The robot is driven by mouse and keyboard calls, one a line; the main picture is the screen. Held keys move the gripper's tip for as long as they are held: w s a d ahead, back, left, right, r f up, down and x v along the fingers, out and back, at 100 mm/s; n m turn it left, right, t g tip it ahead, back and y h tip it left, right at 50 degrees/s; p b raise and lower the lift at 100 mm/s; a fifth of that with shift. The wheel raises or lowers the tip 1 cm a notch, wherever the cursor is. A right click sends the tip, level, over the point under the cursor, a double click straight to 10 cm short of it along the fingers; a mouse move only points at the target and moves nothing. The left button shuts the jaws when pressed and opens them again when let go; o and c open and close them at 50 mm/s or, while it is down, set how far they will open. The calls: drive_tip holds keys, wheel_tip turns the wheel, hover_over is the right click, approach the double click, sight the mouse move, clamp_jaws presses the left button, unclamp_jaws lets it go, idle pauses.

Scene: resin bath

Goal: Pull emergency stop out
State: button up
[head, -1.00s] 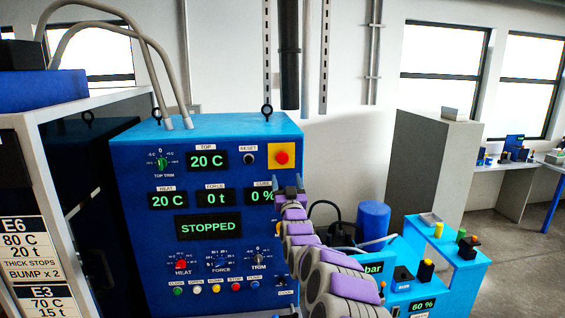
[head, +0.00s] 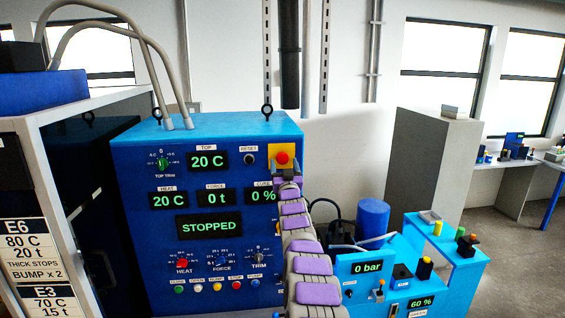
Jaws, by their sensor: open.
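The emergency stop (head: 282,158) is a round red button on a yellow square plate at the upper right of the blue control panel (head: 135,230). The panel's display (head: 209,226) reads STOPPED. My gripper (head: 284,174) is open just below the red button, in front of the lower part of the yellow plate. My arm rises from the bottom of the head view and hides part of the panel's right edge. I cannot tell whether the fingers touch the button.
A black RESET knob (head: 249,159) sits left of the yellow plate. HEAT, FORCE and TRIM knobs and a row of small coloured buttons are lower on the panel. A light blue unit reading 0 bar (head: 367,267) stands to the right. A shelf with E6 and E3 labels is at left.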

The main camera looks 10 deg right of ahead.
drive_tip(key=shift+w+r, duration=0.25)
drive_tip(key=shift+w, duration=0.25)
drive_tip(key=shift+w+a+r+p, duration=0.1)
drive_tip(key=shift+w+a+p, duration=0.05)
drive_tip(key=shift+w+p, duration=0.35)
drive_tip(key=shift+c, duration=0.3)
clamp_jaws()
